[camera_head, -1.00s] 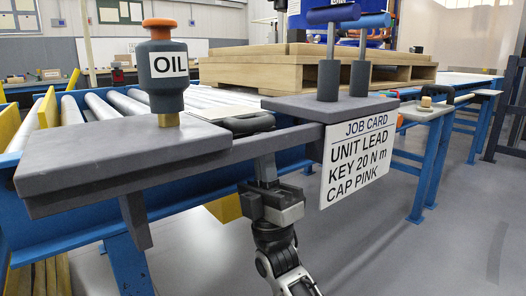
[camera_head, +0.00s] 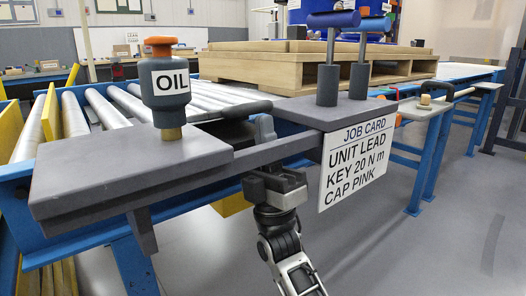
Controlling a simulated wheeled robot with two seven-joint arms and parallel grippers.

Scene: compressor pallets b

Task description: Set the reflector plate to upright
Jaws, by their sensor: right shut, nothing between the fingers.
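I cannot make out a reflector plate for certain in the head view. My right gripper (camera_head: 265,130) is shut and empty. My left gripper is not in view.
An orange-capped OIL bottle (camera_head: 170,88) stands on the left grey shelf (camera_head: 110,180). The right shelf (camera_head: 305,108) holds two upright dark-handled tools (camera_head: 327,85) and a hanging job card (camera_head: 354,165). Behind are conveyor rollers (camera_head: 130,103) and a wooden pallet (camera_head: 300,72).

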